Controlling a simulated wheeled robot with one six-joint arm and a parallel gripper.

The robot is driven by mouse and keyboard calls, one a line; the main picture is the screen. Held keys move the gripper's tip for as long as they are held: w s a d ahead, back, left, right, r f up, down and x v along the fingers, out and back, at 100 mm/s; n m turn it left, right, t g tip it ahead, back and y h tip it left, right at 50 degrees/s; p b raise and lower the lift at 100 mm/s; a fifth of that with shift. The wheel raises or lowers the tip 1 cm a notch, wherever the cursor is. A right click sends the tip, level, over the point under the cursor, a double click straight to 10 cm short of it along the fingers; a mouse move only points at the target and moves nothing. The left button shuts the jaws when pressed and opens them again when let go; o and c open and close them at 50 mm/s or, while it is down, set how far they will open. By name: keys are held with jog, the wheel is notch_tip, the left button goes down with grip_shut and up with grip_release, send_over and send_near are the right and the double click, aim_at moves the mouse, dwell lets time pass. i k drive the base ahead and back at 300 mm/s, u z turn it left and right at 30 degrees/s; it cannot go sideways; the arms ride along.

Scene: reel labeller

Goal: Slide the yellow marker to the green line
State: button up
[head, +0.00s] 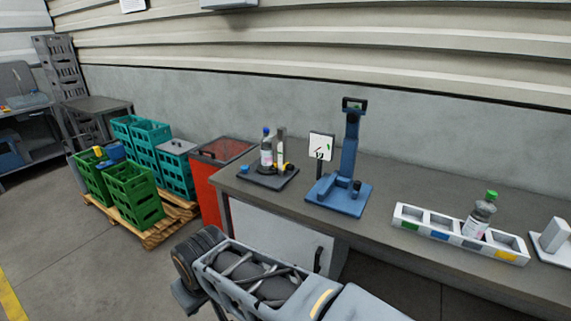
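A dark flat stand (254,181) lies on the left part of the grey bench. A bottle with a blue cap (266,150) stands on it. Beside the bottle is a pale upright post (281,145). Small yellow parts (280,168) sit at the foot of the post; I cannot tell for sure whether one is the yellow marker. I cannot make out a green line on the post at this size. My gripper is not in view; only grey parts of my own body show at the bottom.
On the bench (385,175) stand a white dial card (321,146), a blue press-like device (349,165), and a white tray (436,236) with colour labels and a green-capped bottle (480,216). A red bin (206,181) and green crates (134,194) on a pallet stand left.

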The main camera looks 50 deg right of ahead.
aim_at(290, 167)
jog(key=z, duration=0.55)
jog(key=i, duration=0.95)
jog(key=z, duration=0.9)
jog(key=i, duration=0.25)
jog(key=z, duration=0.2)
